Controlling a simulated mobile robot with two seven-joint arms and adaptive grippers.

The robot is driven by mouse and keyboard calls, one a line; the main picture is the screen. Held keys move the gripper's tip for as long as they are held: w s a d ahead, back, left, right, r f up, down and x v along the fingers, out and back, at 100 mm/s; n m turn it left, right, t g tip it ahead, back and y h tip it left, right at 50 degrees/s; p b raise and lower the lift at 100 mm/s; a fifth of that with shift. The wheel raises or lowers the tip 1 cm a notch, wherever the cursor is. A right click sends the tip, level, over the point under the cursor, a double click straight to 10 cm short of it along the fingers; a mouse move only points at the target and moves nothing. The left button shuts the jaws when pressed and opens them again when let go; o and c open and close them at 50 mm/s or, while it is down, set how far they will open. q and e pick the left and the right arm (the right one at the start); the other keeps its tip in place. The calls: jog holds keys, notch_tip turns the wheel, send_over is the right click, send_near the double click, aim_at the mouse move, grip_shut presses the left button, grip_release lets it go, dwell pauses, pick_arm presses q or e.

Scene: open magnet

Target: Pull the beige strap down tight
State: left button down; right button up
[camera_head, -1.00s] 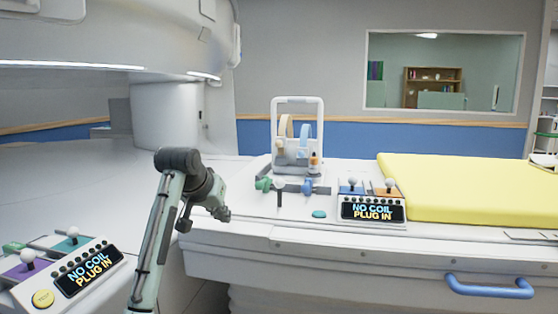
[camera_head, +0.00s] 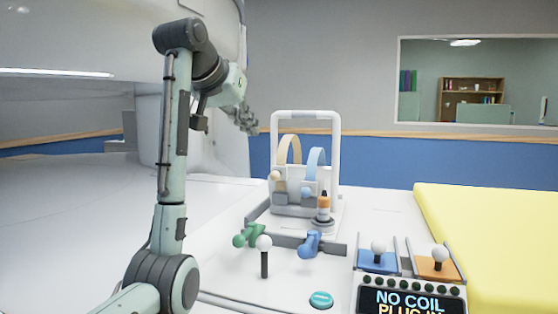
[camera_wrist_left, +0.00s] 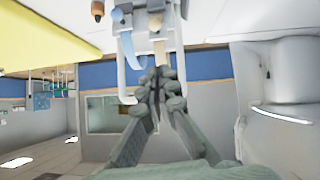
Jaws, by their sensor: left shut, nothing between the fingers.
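The beige strap (camera_head: 289,149) is a loop on the left side of a white frame (camera_head: 306,115) on the table. It stands up as an arch, beside a blue strap (camera_head: 316,160). A beige knob (camera_head: 276,175) sits at its lower left. My left gripper (camera_head: 250,124) is raised just left of the frame's top, apart from the strap. In the left wrist view the gripper (camera_wrist_left: 160,80) is shut and empty, its fingertips just by the frame's bar, with the beige strap (camera_wrist_left: 159,52) close ahead of them. My right gripper is not in view.
Green (camera_head: 249,236) and blue (camera_head: 311,243) handles, a white-knobbed lever (camera_head: 264,246) and a control panel (camera_head: 408,296) are in front. A yellow pad (camera_head: 490,240) lies right. The scanner housing hangs upper left.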

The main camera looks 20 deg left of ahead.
pick_arm(q)
jog(key=s+f+p+x, duration=0.1)
jog(key=f+x, duration=0.1)
jog(key=x, duration=1)
jog(key=shift+f, duration=0.3)
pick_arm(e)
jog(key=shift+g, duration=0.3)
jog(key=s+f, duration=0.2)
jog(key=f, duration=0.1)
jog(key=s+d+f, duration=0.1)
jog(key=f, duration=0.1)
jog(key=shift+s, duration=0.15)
pick_arm(q)
jog(key=shift+d, duration=0.15)
notch_tip(320, 180, down, 4)
jog(key=shift+f, duration=0.1)
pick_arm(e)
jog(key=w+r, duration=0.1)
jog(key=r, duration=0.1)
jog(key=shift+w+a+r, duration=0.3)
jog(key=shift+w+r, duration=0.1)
